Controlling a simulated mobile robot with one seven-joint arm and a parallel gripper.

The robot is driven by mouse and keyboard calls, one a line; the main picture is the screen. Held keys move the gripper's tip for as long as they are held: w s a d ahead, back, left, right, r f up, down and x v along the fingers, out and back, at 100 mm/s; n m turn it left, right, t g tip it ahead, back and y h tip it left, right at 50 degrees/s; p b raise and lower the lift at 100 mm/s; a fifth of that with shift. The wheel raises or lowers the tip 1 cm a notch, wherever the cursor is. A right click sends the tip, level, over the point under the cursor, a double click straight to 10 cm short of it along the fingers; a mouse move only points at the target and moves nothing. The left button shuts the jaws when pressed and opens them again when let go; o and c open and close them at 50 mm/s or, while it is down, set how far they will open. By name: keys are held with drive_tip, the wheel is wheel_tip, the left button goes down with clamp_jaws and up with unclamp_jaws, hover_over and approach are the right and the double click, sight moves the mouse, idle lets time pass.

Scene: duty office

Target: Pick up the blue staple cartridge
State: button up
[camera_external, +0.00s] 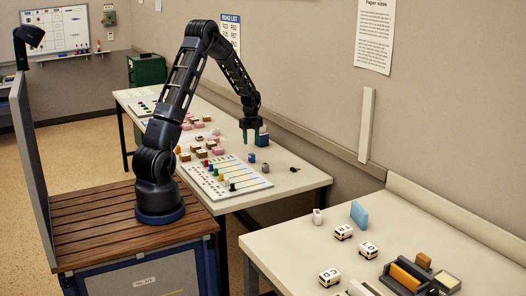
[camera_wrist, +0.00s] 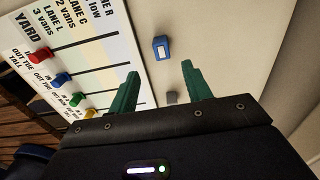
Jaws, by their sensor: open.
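A small blue block with a white patch on top, which looks like the blue staple cartridge (camera_wrist: 161,48), lies on the pale table beyond my fingertips in the wrist view. In the external view it appears to be the small blue piece (camera_external: 265,168) right of the board. A small grey block (camera_wrist: 171,97) lies on the table, seen between the fingers.
A white lettered board (camera_external: 225,178) with coloured pegs lies left of the cartridge. A dark blue box (camera_external: 263,140) stands near the wall. Pink and brown blocks (camera_external: 200,151) lie farther left. A small black item (camera_external: 294,169) is to the right. A second table (camera_external: 300,250) holds lettered blocks.

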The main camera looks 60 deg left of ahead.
sight(252, 154)
drive_tip(key=f, duration=1)
drive_tip(key=shift+w+f, duration=0.15)
drive_tip(key=shift+w, duration=0.05)
drive_tip(key=shift+c, duration=0.2)
drive_tip(key=c, duration=1)
